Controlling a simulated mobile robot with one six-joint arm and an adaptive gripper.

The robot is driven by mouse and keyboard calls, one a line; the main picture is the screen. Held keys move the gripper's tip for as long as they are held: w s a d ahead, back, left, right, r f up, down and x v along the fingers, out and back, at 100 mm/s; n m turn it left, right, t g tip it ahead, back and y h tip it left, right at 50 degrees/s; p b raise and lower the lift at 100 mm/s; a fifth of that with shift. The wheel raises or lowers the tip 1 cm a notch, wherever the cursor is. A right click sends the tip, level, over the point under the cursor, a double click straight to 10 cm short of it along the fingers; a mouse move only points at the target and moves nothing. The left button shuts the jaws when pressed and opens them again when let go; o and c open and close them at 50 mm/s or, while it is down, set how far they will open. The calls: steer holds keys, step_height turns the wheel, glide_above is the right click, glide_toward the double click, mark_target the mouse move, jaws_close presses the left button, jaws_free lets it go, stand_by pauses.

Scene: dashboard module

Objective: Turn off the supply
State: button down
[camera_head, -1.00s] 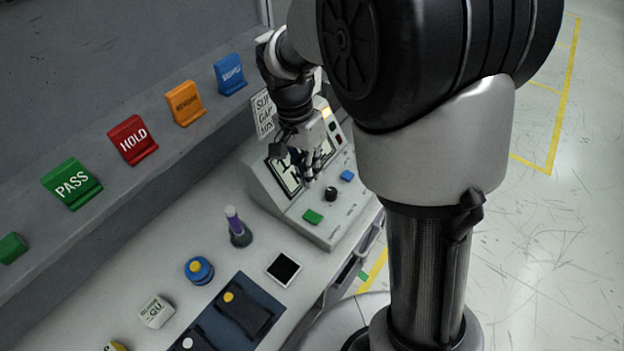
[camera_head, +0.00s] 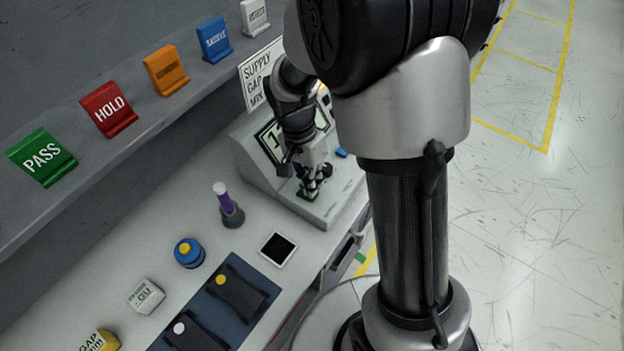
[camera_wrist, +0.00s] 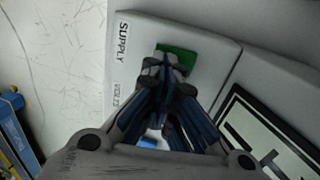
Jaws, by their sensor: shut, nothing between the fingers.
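The supply is a light grey console (camera_head: 322,212) with a sloped front and a lit display (camera_head: 270,147). In the wrist view the word SUPPLY (camera_wrist: 123,42) is printed on its panel (camera_wrist: 195,25), beside a green button (camera_wrist: 188,54). My gripper (camera_head: 312,194) is shut and empty, pointing down at the green button. In the wrist view my fingertips (camera_wrist: 169,64) overlap the near part of the button; I cannot tell whether they touch it. A blue button (camera_head: 342,152) shows behind my gripper. The black knob is hidden.
A sign (camera_head: 259,78) stands behind the console. Coloured signs line the shelf.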

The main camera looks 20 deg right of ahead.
steer(key=shift+s+d+f+t+b, duration=0.15)
steer(key=shift+f+t+b, duration=0.3)
steer(key=shift+b, duration=0.15)
steer(key=shift+r, duration=0.1)
steer(key=shift+w+a+r+y+p, duration=0.1)
steer(key=shift+w+a+y+p, duration=0.25)
steer(key=shift+w+a, duration=0.3)
steer(key=shift+d, duration=0.1)
